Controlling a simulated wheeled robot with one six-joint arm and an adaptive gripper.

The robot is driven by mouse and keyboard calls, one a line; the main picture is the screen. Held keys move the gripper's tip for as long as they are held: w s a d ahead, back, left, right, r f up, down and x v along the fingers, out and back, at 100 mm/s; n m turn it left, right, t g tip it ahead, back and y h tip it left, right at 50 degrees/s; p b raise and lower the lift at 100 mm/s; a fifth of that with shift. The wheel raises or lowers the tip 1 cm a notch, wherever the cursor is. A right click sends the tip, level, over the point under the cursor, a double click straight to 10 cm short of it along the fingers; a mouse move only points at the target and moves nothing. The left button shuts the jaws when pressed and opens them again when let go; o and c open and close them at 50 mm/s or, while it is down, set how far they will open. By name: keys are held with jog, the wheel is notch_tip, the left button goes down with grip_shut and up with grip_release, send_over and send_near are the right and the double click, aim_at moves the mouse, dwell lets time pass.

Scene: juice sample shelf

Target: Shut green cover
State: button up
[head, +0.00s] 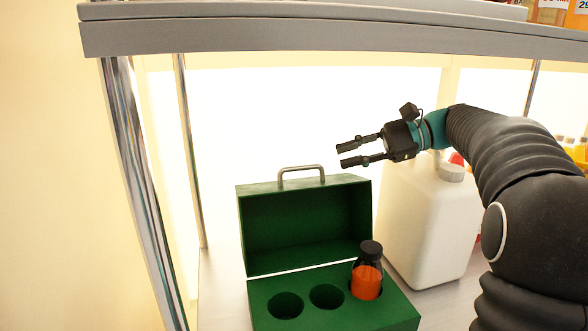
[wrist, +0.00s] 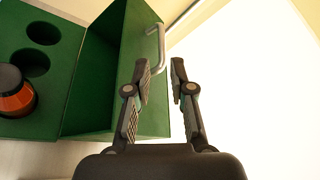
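The green cover (head: 305,222) stands open and upright at the back of the green box (head: 386,315), with a metal handle (head: 301,169) on its top edge. The cover (wrist: 120,60) and handle (wrist: 155,50) also show in the wrist view. An orange bottle with a black cap (head: 367,275) stands in the box's right hole; two holes are empty. My gripper (head: 350,154) is open and empty, above and to the right of the cover in the head view. In the wrist view its fingers (wrist: 162,80) are apart, close to the handle in the picture, with nothing between them.
A white jug (head: 428,220) stands right of the box, behind and below my gripper. A grey shelf board (head: 330,38) runs overhead, with metal posts (head: 140,190) at the left. The shelf floor left of the box is narrow but clear.

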aim_at(297, 169)
jog(key=x, duration=1)
jog(key=shift+a, duration=0.3)
